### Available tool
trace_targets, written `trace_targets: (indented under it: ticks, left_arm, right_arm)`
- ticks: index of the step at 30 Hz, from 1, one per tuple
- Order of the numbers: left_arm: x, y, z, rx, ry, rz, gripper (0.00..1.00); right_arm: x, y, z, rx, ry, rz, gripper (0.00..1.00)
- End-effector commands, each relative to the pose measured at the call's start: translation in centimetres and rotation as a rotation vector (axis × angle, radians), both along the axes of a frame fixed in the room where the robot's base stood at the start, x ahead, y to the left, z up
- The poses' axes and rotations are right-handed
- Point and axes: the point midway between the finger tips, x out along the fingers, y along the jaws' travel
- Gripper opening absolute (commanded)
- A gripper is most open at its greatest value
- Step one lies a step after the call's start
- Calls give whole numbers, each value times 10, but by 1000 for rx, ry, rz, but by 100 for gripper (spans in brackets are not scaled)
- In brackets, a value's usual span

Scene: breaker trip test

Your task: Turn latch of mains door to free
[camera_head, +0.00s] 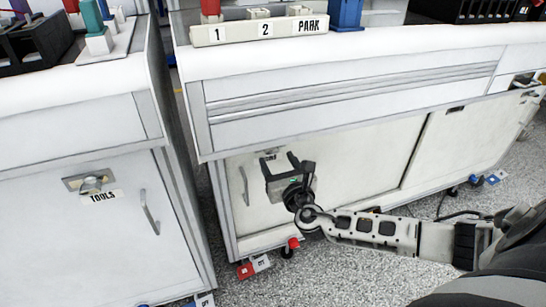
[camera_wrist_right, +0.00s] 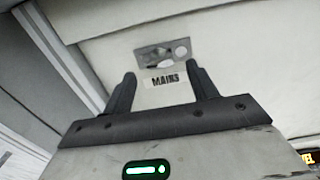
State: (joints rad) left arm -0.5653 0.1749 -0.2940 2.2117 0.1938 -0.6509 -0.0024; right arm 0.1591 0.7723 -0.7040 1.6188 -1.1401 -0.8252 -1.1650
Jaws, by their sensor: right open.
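The mains door (camera_head: 335,180) is the pale door of the right-hand cabinet, and it looks closed. In the right wrist view its MAINS label (camera_wrist_right: 166,80) and the latch (camera_wrist_right: 162,55) on its metal plate show beyond my fingertips. The latch's exact angle is too small to tell. In the head view my right gripper mostly covers the latch plate. My right gripper (camera_head: 286,165) is open and empty in front of the door; its two fingers also show in the right wrist view (camera_wrist_right: 160,83), apart, with the label between them. My left gripper is not in view.
A tools cabinet (camera_head: 60,240) with its own latch (camera_head: 90,183) and handle (camera_head: 149,212) stands at the left. The mains door has a handle (camera_head: 244,186) left of my gripper. A shelf marked 1, 2, PARK (camera_head: 260,30) sits on the worktop.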

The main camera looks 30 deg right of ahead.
Motion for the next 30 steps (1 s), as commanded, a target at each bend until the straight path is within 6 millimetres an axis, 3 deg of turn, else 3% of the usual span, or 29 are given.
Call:
trace_targets:
  ticks: [7, 19, 24, 30]
  left_arm:
    - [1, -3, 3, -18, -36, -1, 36]
    - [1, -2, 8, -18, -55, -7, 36]
    - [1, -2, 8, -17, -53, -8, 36]
    - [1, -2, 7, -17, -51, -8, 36]
  right_arm:
    - [33, -7, -1, 0, -1, 0, 58]
    - [39, -9, 0, 1, 1, 1, 58]
    - [39, -9, 0, 1, 1, 1, 13]
    - [39, -9, -1, 6, 0, 1, 14]
